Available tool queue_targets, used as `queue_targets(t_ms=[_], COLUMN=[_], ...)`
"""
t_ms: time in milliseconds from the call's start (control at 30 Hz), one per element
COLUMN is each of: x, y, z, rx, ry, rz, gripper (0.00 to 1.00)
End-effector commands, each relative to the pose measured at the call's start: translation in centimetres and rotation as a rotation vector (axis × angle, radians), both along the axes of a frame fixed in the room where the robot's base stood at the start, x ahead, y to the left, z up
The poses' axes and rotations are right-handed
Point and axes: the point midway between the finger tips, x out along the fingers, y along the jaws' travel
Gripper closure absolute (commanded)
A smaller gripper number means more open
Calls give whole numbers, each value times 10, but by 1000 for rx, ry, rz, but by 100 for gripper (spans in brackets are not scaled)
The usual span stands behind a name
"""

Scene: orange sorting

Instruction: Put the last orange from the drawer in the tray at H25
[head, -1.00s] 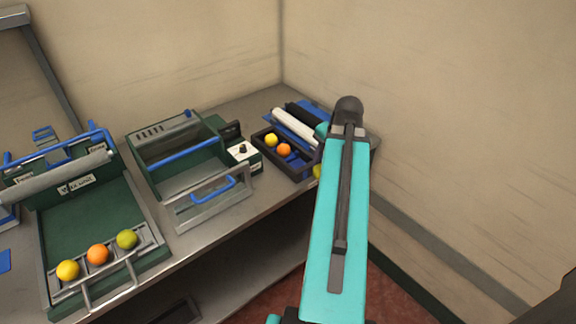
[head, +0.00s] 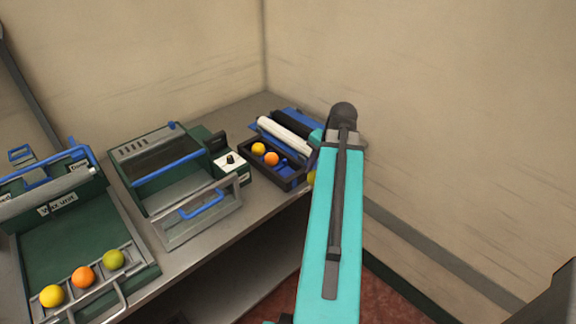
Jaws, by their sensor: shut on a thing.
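My gripper (head: 314,165) is mostly hidden behind my teal arm, just right of a dark tray. It is shut on a yellowish round fruit (head: 311,177), of which only a sliver shows at the arm's left edge. The dark tray (head: 276,180) on the bench holds a yellow fruit (head: 258,149), an orange fruit (head: 271,159) and something blue. No H25 label is readable. A grey drawer (head: 170,238) with a blue handle stands pulled out from a green machine (head: 150,150), and I see no fruit in it.
At the left, the wax unit's front rack (head: 65,312) holds a yellow (head: 52,296), an orange (head: 84,277) and a green fruit (head: 113,259). A small control box (head: 231,162) stands left of the dark tray. Rollers (head: 284,137) lie behind it. Walls close the corner.

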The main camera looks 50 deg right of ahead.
Motion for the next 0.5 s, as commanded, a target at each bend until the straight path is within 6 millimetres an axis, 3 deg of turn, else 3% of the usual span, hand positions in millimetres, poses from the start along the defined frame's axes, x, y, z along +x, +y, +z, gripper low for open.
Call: queue_targets(t_ms=[500], x=[93], y=[-6], z=[-5], rx=[1], ry=[0], rz=[3], gripper=[82])
